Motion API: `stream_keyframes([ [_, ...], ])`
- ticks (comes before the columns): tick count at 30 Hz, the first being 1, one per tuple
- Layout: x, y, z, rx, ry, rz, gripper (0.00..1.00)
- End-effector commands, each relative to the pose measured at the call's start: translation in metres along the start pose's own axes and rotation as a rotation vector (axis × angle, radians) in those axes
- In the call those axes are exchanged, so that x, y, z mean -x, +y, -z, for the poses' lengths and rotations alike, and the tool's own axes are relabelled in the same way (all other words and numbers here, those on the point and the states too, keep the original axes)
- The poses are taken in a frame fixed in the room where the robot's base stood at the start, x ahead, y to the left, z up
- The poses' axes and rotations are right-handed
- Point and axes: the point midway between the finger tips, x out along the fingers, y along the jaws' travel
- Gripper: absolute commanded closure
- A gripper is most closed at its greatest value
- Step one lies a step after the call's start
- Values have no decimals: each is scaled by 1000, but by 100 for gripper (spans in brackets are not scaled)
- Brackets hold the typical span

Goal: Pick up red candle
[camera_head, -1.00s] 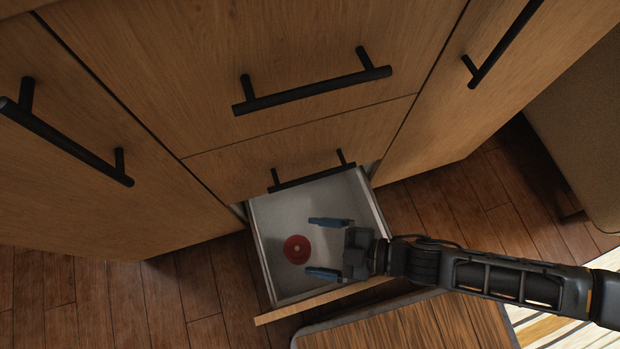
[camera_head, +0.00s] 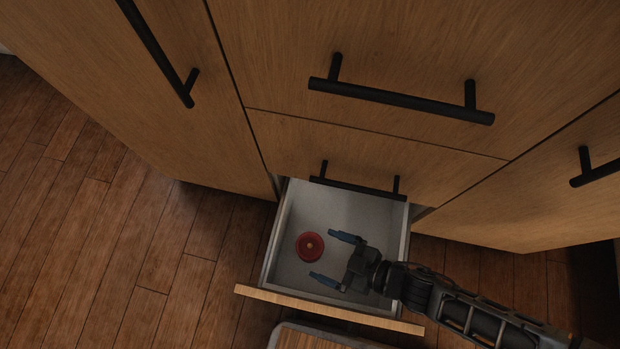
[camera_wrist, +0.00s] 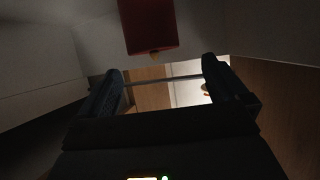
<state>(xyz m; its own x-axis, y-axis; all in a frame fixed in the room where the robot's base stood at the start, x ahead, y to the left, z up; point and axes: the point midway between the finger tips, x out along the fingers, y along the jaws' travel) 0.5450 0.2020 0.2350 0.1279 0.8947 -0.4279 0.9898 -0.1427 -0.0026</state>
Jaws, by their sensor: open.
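The red candle (camera_head: 310,246) is round and sits inside the open bottom drawer (camera_head: 346,212), left of its middle. My gripper (camera_head: 334,257) is open and empty, just right of the candle in the head view. Its two blue-dark fingers point left toward the candle, which is apart from them in this view. In the wrist view, the candle (camera_wrist: 149,26) shows as a dark red block at the top, beyond the open fingers of my gripper (camera_wrist: 160,82). Exact height of the fingers above the drawer floor is hard to tell.
The drawer's wooden front (camera_head: 330,308) lies on the near side, below my gripper. A closed drawer handle (camera_head: 400,101) and cabinet fronts stand above and to both sides. A wooden-topped piece (camera_head: 300,338) is close in front of the drawer. Wood floor (camera_head: 120,240) is clear at left.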

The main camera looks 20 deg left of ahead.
Motion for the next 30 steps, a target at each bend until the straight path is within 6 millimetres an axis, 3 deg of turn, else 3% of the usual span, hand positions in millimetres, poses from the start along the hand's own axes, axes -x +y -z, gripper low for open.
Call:
stream_keyframes([
  [19, -73, 6, -3, 3, -8, 5, 0],
  [29, -78, 7, -1, 3, -9, 3, 0],
  [30, -78, 7, -1, 3, -9, 3, 4],
])
